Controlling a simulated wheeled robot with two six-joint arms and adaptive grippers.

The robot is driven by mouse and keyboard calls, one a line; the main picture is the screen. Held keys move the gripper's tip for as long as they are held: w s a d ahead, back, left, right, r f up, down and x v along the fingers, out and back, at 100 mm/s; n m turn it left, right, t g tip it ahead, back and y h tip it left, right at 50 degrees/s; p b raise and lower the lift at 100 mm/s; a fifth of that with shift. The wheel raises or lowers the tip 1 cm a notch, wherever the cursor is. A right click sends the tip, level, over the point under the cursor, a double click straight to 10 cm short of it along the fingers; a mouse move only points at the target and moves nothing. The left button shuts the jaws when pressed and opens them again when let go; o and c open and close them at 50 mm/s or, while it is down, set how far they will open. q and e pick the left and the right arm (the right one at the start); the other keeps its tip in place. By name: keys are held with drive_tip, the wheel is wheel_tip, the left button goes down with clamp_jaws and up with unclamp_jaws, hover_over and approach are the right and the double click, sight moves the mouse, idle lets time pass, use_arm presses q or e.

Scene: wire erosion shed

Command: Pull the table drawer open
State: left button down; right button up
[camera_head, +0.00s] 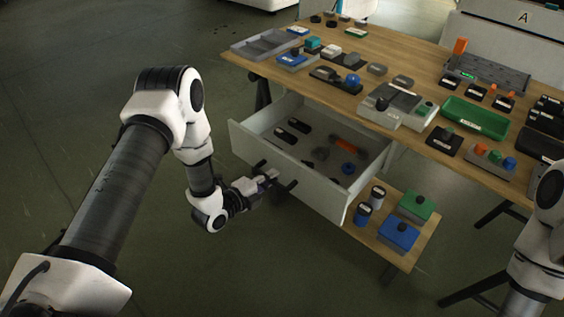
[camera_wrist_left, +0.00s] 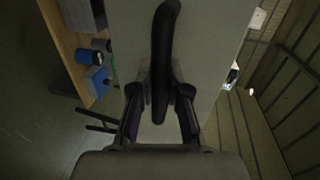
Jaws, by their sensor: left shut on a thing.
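The white table drawer (camera_head: 318,197) is pulled well out from under the wooden tabletop, and its inside shows in the head view. Its front panel (camera_wrist_left: 215,45) fills the middle of the left wrist view. A dark bar handle (camera_wrist_left: 165,45) stands out from this panel; part of the handle (camera_head: 291,186) also shows in the head view. My left gripper (camera_head: 270,178) is at the handle in front of the drawer. In the left wrist view its two fingers (camera_wrist_left: 160,95) are on either side of the bar, shut on it. My right gripper is out of view.
A lower wooden shelf (camera_head: 405,252) with blue and green blocks and canisters is right of the drawer. The tabletop (camera_head: 425,67) is crowded with trays and parts. The floor at left is clear.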

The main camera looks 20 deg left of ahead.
use_arm(q)
drive_tip(key=shift+f+v, duration=0.2)
drive_tip(key=shift+v, duration=0.8)
drive_tip(key=c, duration=1.1)
unclamp_jaws()
drive_tip(key=shift+c, duration=0.2)
drive_tip(key=v, duration=1.2)
drive_tip(key=shift+f, duration=0.1)
